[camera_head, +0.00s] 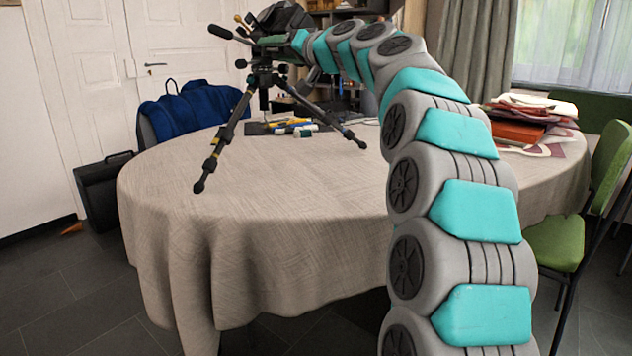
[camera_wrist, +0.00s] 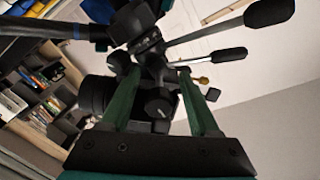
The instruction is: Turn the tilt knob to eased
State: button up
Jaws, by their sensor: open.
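The black tripod (camera_head: 262,75) stands on the table with its legs spread, and its head carries dark gear at the top. In the wrist view, my gripper (camera_wrist: 158,74) points at the tripod head with its two green fingers apart. A black round knob (camera_wrist: 160,103) shows between the fingers, with a gap visible on the right side; I cannot tell whether anything touches it. No label shows, so I cannot tell for certain that it is the tilt knob, or its setting. In the head view, my gripper (camera_head: 290,42) is beside the tripod head, partly merged with it.
Two black-gripped handles (camera_wrist: 268,12) (camera_wrist: 230,54) extend right from the head. A large dark cylinder (camera_wrist: 97,95) is left of the fingers. Small bottles and tools (camera_head: 295,127) lie under the tripod. The front of the cloth-covered table (camera_head: 300,215) is clear.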

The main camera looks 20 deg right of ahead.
jog(key=n, duration=0.2)
jog(key=n+b, duration=0.1)
jog(key=shift+w+d+f+n, duration=0.1)
jog(key=shift+d+f+n, duration=0.05)
jog(key=shift+n, duration=0.25)
jog(key=shift+r+n+p, duration=0.2)
jog(key=shift+n+p, duration=0.75)
jog(key=shift+n, duration=0.45)
